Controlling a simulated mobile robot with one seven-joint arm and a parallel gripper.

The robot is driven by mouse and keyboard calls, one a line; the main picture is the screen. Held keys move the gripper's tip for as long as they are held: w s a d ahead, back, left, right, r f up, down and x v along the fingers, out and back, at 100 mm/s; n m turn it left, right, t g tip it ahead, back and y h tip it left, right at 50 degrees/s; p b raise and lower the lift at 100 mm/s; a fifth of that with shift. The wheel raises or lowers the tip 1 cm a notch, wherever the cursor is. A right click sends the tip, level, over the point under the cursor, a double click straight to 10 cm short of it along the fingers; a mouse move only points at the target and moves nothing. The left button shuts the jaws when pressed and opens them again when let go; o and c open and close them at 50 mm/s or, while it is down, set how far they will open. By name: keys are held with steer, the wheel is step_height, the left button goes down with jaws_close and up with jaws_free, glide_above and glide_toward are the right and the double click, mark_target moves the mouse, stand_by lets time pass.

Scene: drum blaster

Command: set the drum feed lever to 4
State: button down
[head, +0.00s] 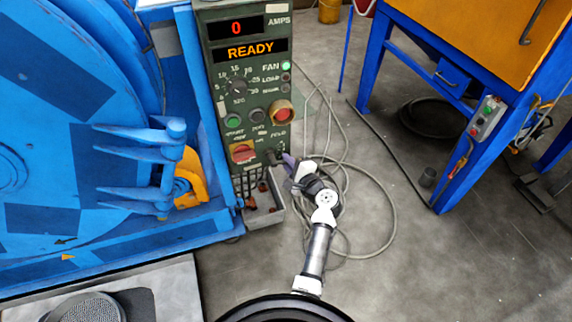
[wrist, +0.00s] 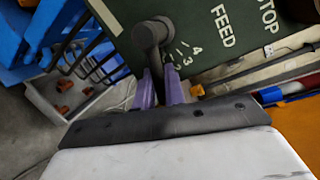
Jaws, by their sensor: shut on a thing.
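The drum feed lever (wrist: 153,58) is a dark handle on a round hub, on the green control panel (head: 246,82). The panel also shows in the wrist view (wrist: 225,18). A small number scale with a readable 4 is printed beside the hub, near the word FEED. My gripper (wrist: 160,88) has purple fingers, one on each side of the lever's handle, shut on it. The handle's end is hidden between the fingers, and I cannot tell which number it points at. In the head view my gripper (head: 288,161) is at the panel's lower right corner and the lever is mostly hidden.
The panel's display (head: 250,50) reads READY, with 0 amps above it. A red rotary switch (head: 243,152) and a grey tray (head: 263,210) are near my gripper. The blue drum machine (head: 70,100) stands left. Loose cables (head: 375,245) lie on the floor; floor to the right is mostly open.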

mark_target(280, 145)
step_height(280, 145, up, 2)
steer(key=n, duration=0.1)
steer(key=n+h, duration=0.1)
steer(key=n, duration=0.2)
steer(key=shift+d+r+n+h+p, duration=0.1)
steer(key=shift+r+n+h+p, duration=0.2)
steer(key=shift+h, duration=0.1)
steer(key=shift+s+a+r+n+h, duration=0.1)
steer(key=shift+r+n+h, duration=0.2)
steer(key=shift+n, duration=0.35)
steer(key=shift+a+r+n+h, duration=0.15)
steer(key=shift+r+n+h, duration=0.15)
steer(key=shift+n, duration=0.3)
steer(key=shift+s+a+r+n+h, duration=0.1)
steer(key=shift+r+n+h, duration=0.15)
steer(key=shift+n, duration=0.4)
steer(key=shift+r, duration=0.1)
steer(key=c, duration=1.5)
jaws_free()
steer(key=v, duration=1.3)
steer(key=shift+s+d+r, duration=0.1)
steer(key=shift+s+r, duration=0.05)
steer(key=shift+s, duration=0.2)
